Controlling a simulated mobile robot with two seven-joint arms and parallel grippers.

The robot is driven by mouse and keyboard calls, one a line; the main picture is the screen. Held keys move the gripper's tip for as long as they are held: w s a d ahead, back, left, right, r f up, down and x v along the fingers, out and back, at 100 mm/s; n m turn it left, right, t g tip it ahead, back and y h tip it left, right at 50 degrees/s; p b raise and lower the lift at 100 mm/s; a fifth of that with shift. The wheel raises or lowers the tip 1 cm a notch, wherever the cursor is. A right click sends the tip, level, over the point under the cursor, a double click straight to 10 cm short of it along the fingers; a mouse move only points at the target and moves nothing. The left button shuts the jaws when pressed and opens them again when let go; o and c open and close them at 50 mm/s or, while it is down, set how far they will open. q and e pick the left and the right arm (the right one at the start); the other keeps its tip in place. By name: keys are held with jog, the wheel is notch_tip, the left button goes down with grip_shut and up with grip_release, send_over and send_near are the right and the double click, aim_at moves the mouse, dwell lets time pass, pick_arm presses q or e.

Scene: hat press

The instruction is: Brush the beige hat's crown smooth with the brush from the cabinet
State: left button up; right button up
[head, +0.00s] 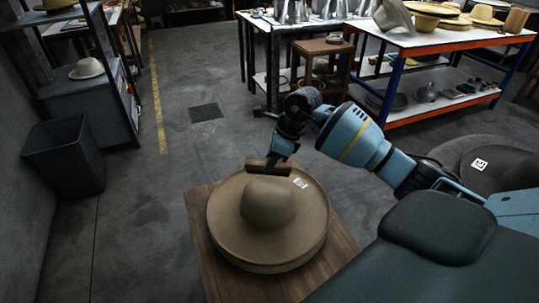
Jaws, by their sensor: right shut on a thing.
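The beige hat (268,205) lies on top of a stack of wide-brimmed hats on a wooden stand, crown up. A small pale label (300,183) shows on its brim. My right gripper (272,162) is shut on the brush (265,167), which has a brown wooden back. The brush is at the far side of the crown, over the far part of the brim. I cannot tell whether it touches the hat. My left gripper is not in view.
The wooden stand (198,210) has little bare room around the hats. A dark bin (65,155) and shelves (90,105) stand at the left. Worktables with hats (430,45) are at the back right. The floor (140,220) left of the stand is clear.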

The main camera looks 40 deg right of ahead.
aim_at(271, 173)
notch_tip(271, 173, down, 5)
jog(key=shift+r+b, duration=0.2)
jog(key=shift+b, duration=0.8)
jog(key=shift+f, duration=0.25)
pick_arm(q)
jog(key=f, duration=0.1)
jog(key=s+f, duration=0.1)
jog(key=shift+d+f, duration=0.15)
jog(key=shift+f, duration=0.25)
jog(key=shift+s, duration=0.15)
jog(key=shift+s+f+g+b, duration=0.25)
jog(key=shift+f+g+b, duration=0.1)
jog(key=shift+b, duration=0.1)
pick_arm(e)
jog(key=shift+f, duration=0.6)
jog(key=shift+w+a, duration=0.75)
jog(key=shift+a, duration=0.1)
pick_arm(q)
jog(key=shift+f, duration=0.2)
